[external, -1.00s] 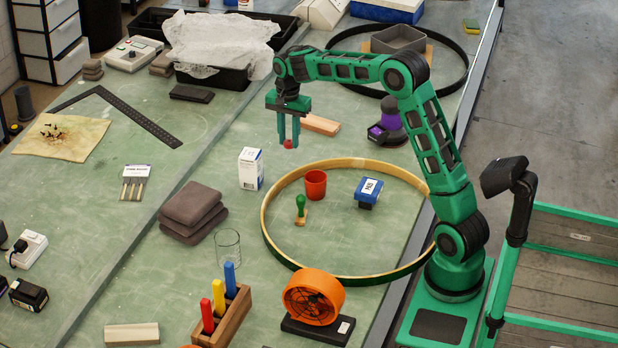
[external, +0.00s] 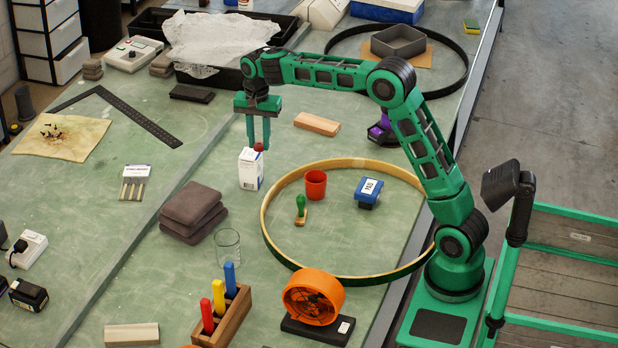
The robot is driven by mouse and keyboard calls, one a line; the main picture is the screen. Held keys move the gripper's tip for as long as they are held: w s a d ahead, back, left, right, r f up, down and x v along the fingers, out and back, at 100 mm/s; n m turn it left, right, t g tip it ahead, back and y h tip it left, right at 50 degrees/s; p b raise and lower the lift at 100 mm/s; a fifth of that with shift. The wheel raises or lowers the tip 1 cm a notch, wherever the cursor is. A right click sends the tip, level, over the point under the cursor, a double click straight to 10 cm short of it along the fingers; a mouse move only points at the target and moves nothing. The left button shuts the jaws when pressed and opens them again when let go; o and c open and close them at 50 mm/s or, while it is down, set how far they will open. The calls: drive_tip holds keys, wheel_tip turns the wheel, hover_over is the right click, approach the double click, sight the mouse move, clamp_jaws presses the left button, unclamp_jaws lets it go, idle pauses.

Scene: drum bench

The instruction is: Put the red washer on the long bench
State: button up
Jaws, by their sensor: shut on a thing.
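The red washer (external: 259,147) is a small red spot between the fingertips of my gripper (external: 258,143). My gripper points down and is shut on it. In the picture the washer shows just above the top of a white box (external: 251,170); I cannot tell how far apart they are. The green bench surface (external: 340,148) spreads under the gripper, with a long seam dividing it from another green surface (external: 75,215) at left. I cannot tell from the picture which of these is the long bench.
A wooden block (external: 317,124) lies right of the gripper. A large hoop (external: 272,190) surrounds a red cup (external: 316,184), a green-handled stamp (external: 301,209) and a blue-topped pad (external: 369,190). Grey folded cloths (external: 192,208) lie left of a glass (external: 228,246). The left surface has bare room mid-way.

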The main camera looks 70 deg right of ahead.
drive_tip(key=s+a+n, duration=0.2)
drive_tip(key=a+n, duration=0.2)
drive_tip(key=a, duration=2.1)
drive_tip(key=s+a+n, duration=0.2)
drive_tip(key=a+n, duration=0.2)
drive_tip(key=a, duration=2)
drive_tip(key=f, duration=1.2)
drive_tip(key=shift+w+a, duration=0.2)
drive_tip(key=shift+f, duration=2)
drive_tip(key=o, duration=0.8)
drive_tip(key=shift+f, duration=0.1)
drive_tip(key=shift+o, duration=1)
